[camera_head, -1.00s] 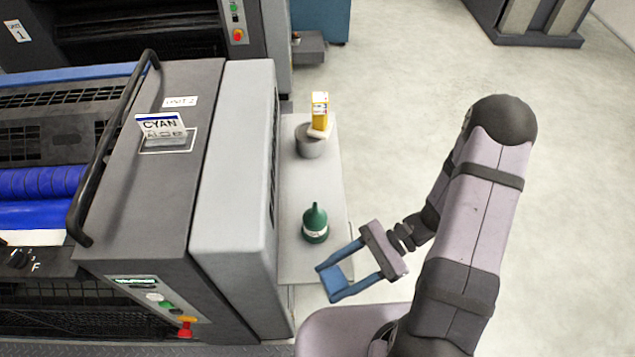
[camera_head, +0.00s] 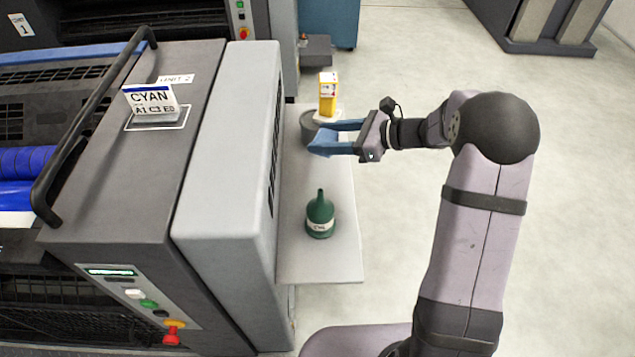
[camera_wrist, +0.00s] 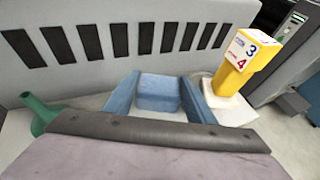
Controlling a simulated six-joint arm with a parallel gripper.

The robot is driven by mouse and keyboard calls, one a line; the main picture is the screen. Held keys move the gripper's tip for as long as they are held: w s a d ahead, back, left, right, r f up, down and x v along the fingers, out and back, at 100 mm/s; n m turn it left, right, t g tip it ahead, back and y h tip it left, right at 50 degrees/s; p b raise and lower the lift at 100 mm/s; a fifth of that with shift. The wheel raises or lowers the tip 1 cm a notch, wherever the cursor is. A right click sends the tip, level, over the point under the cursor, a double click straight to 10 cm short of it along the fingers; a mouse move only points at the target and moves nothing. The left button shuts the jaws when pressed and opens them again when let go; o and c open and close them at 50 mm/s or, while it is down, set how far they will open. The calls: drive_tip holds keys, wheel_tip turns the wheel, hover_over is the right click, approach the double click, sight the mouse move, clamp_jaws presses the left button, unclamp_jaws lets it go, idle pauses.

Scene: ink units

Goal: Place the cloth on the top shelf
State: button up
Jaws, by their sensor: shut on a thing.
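The blue cloth (camera_head: 322,145) is a small folded pad. My gripper (camera_head: 330,140) is shut on it, one blue finger on each side. In the wrist view the cloth (camera_wrist: 158,92) shows between the fingers. The gripper holds it over the far part of a pale grey shelf top (camera_head: 330,262), beside the grey pot (camera_head: 307,125) and in front of the yellow box. I cannot tell the gap between cloth and shelf top. Lower shelves are hidden from above.
A green oil can (camera_head: 320,215) stands on the near part of the shelf top. A yellow box (camera_head: 328,95), marked 3 and 4 in the wrist view, stands at the far end on a pale pad. The press cover (camera_head: 235,150) walls the left side. The near end is bare.

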sight(319, 171)
drive_tip(key=shift+w+a+r, duration=0.2)
drive_tip(key=shift+a+r, duration=0.1)
drive_tip(key=shift+a, duration=0.2)
drive_tip(key=shift+w+a+r, duration=0.2)
drive_tip(key=shift+a+r, duration=0.05)
drive_tip(key=shift+a, duration=0.25)
drive_tip(key=shift+f, duration=5)
drive_tip(key=shift+f, duration=0.1)
drive_tip(key=o, duration=1)
drive_tip(key=shift+d, duration=0.1)
drive_tip(key=b+v, duration=0.1)
drive_tip(key=v, duration=1.1)
drive_tip(key=shift+w, duration=0.1)
